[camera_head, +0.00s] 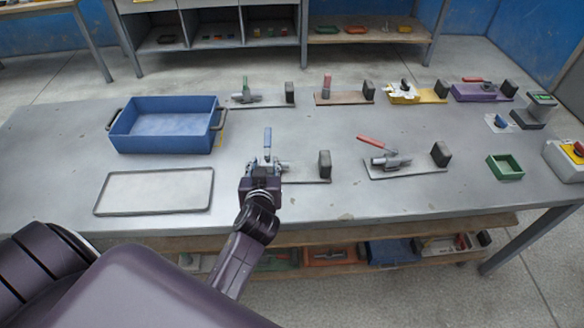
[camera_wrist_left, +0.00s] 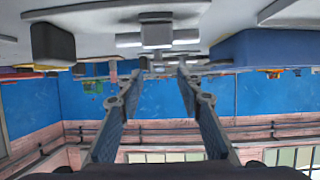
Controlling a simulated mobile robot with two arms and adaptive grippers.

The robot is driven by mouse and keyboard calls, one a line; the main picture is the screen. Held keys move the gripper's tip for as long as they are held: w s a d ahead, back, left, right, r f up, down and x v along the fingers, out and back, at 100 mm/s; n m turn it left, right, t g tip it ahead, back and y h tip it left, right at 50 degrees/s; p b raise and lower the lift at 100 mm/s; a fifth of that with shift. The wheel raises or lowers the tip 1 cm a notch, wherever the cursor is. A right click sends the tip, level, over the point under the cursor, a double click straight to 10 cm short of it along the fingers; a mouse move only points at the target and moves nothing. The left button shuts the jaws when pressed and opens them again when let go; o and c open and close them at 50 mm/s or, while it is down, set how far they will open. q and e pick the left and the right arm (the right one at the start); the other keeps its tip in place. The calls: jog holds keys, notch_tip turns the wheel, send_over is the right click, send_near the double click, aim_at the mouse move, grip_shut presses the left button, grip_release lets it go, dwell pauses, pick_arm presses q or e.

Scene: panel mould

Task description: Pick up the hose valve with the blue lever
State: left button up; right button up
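The hose valve with the blue lever (camera_head: 267,138) stands on a grey plate (camera_head: 312,172) with a black block, near the middle of the table. Its lever points up; its body is mostly hidden behind my left gripper (camera_head: 264,163) in the head view. In the left wrist view, which looks upside down, a grey metal valve part (camera_wrist_left: 156,36) shows at the top, just beyond the fingers. My left gripper (camera_wrist_left: 160,72) is open there, its two fingers apart with nothing seen clasped between them. I cannot make out the blue lever in that view. My right gripper is not in view.
A red-levered valve (camera_head: 385,152) lies on a plate to the right. A blue bin (camera_head: 165,103) and a pale tray (camera_head: 110,207) are at left. Several fixtures line the back edge. A black block (camera_wrist_left: 52,44) stands beside the valve. A green box (camera_head: 505,167) is at right.

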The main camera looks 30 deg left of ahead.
aim_at(267, 155)
pick_arm(q)
jog(key=shift+p+x, duration=0.6)
jog(key=shift+x, duration=2.05)
jog(key=shift+d+f, duration=0.15)
jog(key=shift+f, duration=0.05)
jog(key=shift+c, duration=0.3)
grip_shut()
jog(key=shift+r, duration=0.1)
